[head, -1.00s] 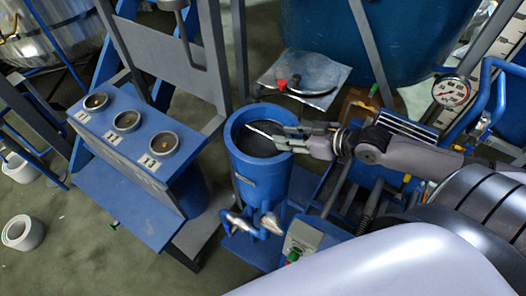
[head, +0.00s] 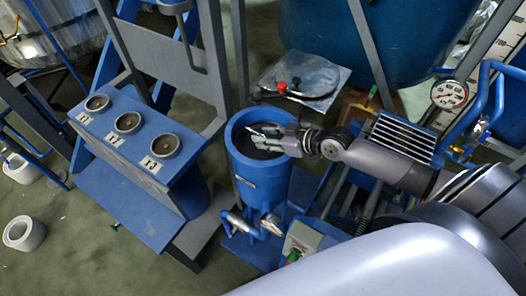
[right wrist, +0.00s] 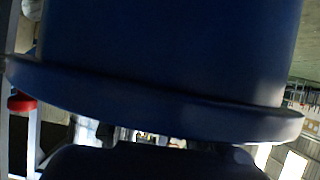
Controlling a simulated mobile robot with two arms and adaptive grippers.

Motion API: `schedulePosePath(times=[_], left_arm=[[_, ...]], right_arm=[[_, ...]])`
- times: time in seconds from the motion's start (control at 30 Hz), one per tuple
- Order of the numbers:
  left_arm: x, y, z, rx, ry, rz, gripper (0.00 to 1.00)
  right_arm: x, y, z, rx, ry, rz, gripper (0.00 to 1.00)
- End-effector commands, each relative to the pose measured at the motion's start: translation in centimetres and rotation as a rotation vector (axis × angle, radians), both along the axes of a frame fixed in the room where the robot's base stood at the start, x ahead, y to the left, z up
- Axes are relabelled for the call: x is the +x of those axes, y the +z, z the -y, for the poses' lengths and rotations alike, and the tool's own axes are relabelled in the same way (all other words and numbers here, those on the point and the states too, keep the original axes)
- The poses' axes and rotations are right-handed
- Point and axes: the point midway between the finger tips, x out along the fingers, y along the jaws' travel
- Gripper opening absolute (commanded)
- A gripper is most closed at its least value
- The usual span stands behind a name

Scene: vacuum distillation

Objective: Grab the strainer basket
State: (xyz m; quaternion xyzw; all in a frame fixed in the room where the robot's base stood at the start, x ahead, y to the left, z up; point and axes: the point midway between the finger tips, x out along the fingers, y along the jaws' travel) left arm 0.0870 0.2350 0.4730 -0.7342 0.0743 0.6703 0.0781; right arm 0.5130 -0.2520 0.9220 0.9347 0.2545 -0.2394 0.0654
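The strainer basket (head: 258,153) sits inside an open blue cylindrical housing (head: 262,185) in the head view. Only its dark inside and part of a thin bright handle show; the rest is hidden by the housing wall and my gripper. My right gripper (head: 262,138) reaches in from the right over the rim, its fingers at the handle inside the mouth. The fingers overlap the handle, so I cannot tell whether they are closed on it. In the right wrist view the blue housing (right wrist: 170,45) and its rim fill the picture and hide the fingertips. My left gripper is not in view.
A large blue tank (head: 320,30) and a pressure gauge (head: 450,94) are behind and right. Green floor shows at lower left.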

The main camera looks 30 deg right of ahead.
Motion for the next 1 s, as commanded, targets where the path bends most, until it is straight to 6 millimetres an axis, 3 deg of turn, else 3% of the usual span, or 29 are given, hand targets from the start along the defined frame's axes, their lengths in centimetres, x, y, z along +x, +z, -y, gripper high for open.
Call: schedulePosePath(times=[0.17,0.6,1.0], left_arm=[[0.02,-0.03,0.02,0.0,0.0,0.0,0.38],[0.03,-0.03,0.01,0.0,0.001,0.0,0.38],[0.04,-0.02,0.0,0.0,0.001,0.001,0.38]], right_arm=[[-0.03,-0.01,0.01,0.0,0.0,0.0,0.3],[-0.03,0.01,0.02,0.0,0.0,0.0,0.01],[-0.04,0.02,0.03,0.0,0.0,0.0,0.0]])
